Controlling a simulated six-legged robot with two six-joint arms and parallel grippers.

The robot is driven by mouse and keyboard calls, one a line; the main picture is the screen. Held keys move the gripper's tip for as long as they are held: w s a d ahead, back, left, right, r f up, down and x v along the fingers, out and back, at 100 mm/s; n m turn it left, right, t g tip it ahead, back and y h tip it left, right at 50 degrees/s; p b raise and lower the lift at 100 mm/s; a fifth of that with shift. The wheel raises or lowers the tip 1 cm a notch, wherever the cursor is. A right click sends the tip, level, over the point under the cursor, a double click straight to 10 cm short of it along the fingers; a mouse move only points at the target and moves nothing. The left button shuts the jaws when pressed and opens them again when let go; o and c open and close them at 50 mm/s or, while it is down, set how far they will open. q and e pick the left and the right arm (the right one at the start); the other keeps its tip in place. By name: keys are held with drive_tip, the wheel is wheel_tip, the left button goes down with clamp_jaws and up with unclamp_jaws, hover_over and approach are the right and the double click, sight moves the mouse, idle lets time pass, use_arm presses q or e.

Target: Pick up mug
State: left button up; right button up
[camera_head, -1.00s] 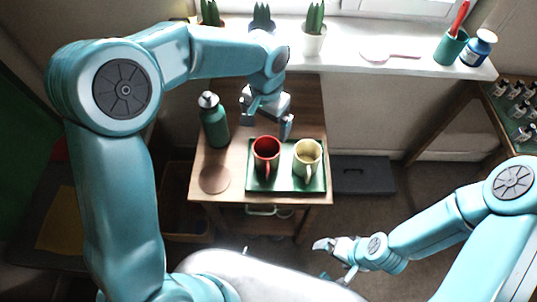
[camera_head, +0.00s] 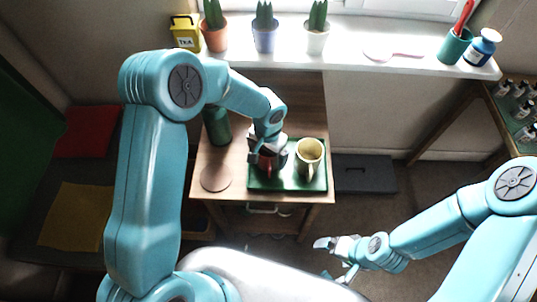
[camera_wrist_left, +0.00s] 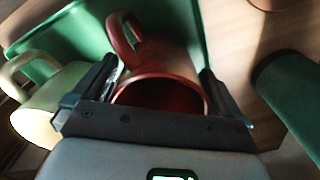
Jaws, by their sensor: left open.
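The red mug (camera_head: 266,162) stands on the green tray (camera_head: 315,185) and is partly hidden by my left gripper (camera_head: 268,154) in the head view. In the left wrist view, the red mug (camera_wrist_left: 165,65) sits between the two fingers of my left gripper (camera_wrist_left: 160,72), with its handle pointing away. The fingers are open, one on each side of the mug; whether they touch it I cannot tell. A cream mug (camera_head: 308,155) stands on the tray just right of it, and it also shows in the left wrist view (camera_wrist_left: 45,110). My right gripper (camera_head: 335,260) is open and empty at lower right, away from the table.
A green bottle (camera_head: 216,126) stands left of the tray, close to my left arm. A round brown coaster (camera_head: 215,178) lies on the wooden table (camera_head: 235,160). Potted plants and a teal cup (camera_head: 454,47) line the windowsill behind.

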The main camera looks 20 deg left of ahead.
use_arm(q)
drive_tip(key=c, duration=1.1)
drive_tip(key=shift+r, duration=0.1)
drive_tip(key=shift+c, duration=0.2)
